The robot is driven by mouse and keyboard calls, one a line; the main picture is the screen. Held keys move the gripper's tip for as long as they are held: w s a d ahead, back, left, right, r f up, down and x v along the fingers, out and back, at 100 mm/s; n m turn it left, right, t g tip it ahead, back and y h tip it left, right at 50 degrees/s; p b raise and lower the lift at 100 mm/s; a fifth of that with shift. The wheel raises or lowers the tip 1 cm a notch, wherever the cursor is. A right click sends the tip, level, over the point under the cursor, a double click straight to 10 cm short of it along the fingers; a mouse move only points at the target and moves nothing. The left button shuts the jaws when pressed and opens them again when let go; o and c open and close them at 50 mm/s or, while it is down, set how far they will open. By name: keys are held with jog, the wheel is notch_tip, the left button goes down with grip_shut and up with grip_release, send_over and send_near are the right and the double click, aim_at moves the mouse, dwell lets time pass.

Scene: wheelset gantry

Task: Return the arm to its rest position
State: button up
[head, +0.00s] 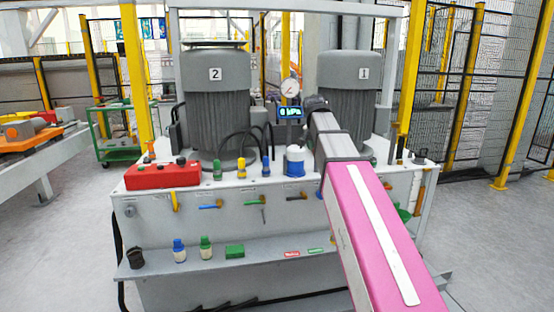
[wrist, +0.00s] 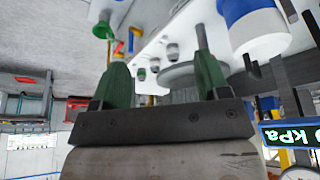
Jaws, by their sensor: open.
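My arm reaches from the lower right of the head view, with its pink link nearest and a grey link beyond, over the right half of the machine bench (head: 255,192). Its dark far end is in front of motor 1 (head: 349,80), to the right of the pressure gauge (head: 290,88). The fingers cannot be made out there. In the wrist view, my gripper (wrist: 160,72) shows two green fingers set wide apart, with nothing held between them. A grey disc and small fittings on the white bench top show beyond the fingers.
The digital kPa display (head: 290,112) also shows in the wrist view (wrist: 290,134), close on the right. A blue-and-white container (head: 295,160) stands left of my arm. Motor 2 (head: 216,95) and a red box (head: 162,175) are farther left. Grey floor (head: 60,240) is clear at left.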

jog(key=s+d+f+n+g+y, duration=0.15)
jog(key=s+f, duration=0.25)
jog(key=f, duration=0.7)
jog(key=s+f+n, duration=0.2)
jog(key=s+f, duration=0.2)
jog(key=f, duration=0.8)
jog(key=s+f+n+g, duration=0.1)
jog(key=s+f, duration=0.6)
jog(key=f, duration=0.2)
jog(key=s+d+f+n+g+y, duration=0.1)
jog(key=s+f+n, duration=0.1)
jog(key=s+f, duration=0.5)
notch_tip(320, 180, down, 3)
jog(key=shift+s+f, duration=0.1)
jog(key=shift+s, duration=0.1)
